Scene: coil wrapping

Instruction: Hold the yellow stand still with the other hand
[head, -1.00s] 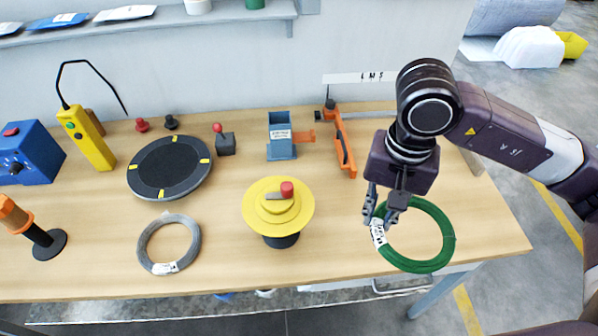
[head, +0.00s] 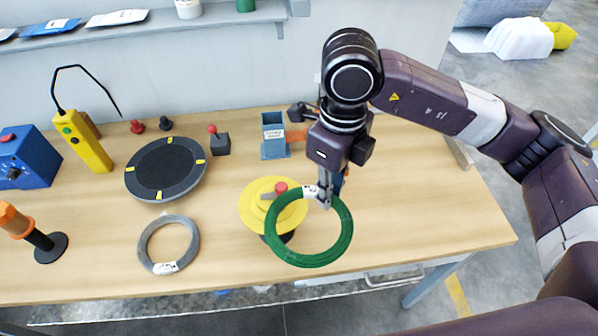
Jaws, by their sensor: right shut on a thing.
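The yellow stand (head: 256,204) is upright on the table, with a round yellow flange, a dark base and a red knob (head: 280,187) on top. My right gripper (head: 326,202) is shut on the green coil (head: 345,240) at its upper right edge, by the white label. The coil hangs in front of the stand's right side and hides part of its flange and base. I cannot tell whether the coil touches the stand. My left gripper is not in view.
A grey wire coil (head: 147,237) lies left of the stand. A black turntable (head: 165,170) with yellow marks is behind it. A blue device (head: 273,150) stands behind the stand. The table (head: 430,210) is bare on the right.

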